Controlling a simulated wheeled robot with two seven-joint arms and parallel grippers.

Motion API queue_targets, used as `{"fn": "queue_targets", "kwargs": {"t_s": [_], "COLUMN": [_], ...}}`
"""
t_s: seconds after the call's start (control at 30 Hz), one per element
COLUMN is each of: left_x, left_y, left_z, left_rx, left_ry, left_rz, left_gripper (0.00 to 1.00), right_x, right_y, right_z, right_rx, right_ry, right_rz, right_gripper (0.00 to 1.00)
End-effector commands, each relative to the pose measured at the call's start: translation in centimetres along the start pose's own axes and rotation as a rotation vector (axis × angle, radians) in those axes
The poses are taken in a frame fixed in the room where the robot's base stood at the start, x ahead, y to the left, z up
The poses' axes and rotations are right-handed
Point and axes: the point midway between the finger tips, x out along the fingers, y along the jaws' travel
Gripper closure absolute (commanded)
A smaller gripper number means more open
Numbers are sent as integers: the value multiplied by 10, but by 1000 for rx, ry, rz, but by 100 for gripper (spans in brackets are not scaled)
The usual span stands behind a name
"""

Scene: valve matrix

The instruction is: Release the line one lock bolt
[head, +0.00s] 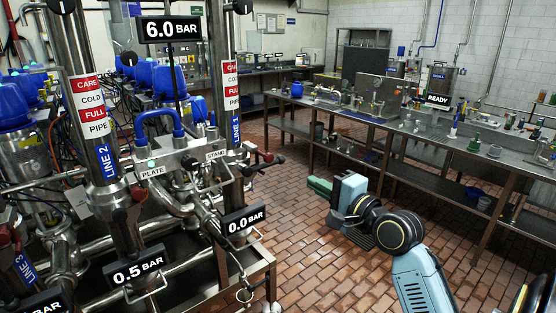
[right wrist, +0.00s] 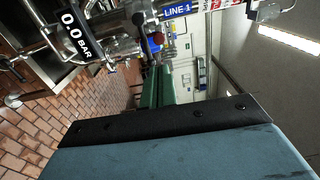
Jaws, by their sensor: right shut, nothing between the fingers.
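The line 1 pipe (head: 231,105) stands upright at the left of the head view, with a blue LINE 1 label that also shows in the right wrist view (right wrist: 177,10). Metal fittings (head: 215,200) sit by it, behind a 0.0 BAR sign (head: 244,220). A red and black knob (head: 267,157) sticks out at its right. I cannot tell which fitting is the lock bolt. My right gripper (head: 318,186) has green fingers, shut and empty, in open air to the right of the line 1 fittings. Its fingers show in the right wrist view (right wrist: 160,88). My left gripper is not in view.
PLATE and STAND labels sit on a metal plate (head: 170,160) under a blue U-shaped hose (head: 158,118). The line 2 pipe (head: 100,150) stands at the left. A steel bench (head: 380,120) runs along the right. The tiled floor (head: 310,250) between is clear.

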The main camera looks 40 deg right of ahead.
Motion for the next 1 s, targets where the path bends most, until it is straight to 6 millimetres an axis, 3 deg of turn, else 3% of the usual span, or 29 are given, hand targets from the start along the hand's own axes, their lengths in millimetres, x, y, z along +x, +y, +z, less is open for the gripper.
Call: {"fn": "queue_targets", "kwargs": {"t_s": [0.27, 0.43, 1.0], "left_x": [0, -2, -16], "left_y": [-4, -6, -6], "left_z": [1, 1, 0], "left_rx": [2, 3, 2], "left_ry": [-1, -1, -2], "left_rz": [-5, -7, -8], "left_gripper": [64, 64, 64], "right_x": [1, 14, 122], "right_y": [1, 0, 0], "right_z": [0, 0, 0], "right_rx": [-1, 1, -2], "right_ry": [0, 0, 0], "right_rz": [1, 0, 1], "right_gripper": [100, 100, 100]}}
